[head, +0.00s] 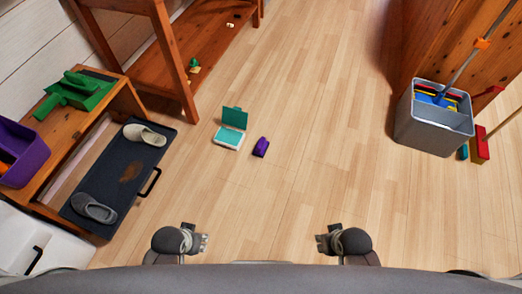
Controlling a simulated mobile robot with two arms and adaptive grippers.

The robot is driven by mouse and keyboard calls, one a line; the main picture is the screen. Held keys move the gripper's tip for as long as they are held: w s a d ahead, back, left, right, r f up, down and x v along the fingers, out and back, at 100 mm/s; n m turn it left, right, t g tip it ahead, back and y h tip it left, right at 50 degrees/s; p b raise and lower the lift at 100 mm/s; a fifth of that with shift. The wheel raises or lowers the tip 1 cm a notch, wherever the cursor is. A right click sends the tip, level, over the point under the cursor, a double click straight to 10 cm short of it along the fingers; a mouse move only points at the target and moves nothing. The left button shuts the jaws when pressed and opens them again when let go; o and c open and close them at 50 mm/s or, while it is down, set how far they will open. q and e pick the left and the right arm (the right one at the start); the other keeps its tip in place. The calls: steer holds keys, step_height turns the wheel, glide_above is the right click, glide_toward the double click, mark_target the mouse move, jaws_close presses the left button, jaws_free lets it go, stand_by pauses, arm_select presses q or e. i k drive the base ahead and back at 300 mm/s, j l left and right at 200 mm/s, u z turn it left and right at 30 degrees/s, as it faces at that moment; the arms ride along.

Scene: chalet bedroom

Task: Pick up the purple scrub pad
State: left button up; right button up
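The purple scrub pad (261,147) lies on the light wooden floor, near the middle of the head view. It is a small dark purple block, just right of an open teal and white box (230,132), with a small gap between them. My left gripper (204,243) is low in the view, left of the pad and nearer to me. My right gripper (319,243) is low in the view, right of the pad and nearer to me. Both are well apart from the pad, and nothing shows between their fingers. The fingers are too small to tell whether they are open.
A black tray (117,184) with two grey slippers stands at left, beside a wooden bench (62,160) bearing a green dustpan and purple bin. A grey bucket (432,130) with cleaning tools stands at right. A wooden shelf (215,50) is behind.

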mark_target(262, 145)
steer(key=i+l+u, duration=0.35)
steer(key=i+l, duration=0.5)
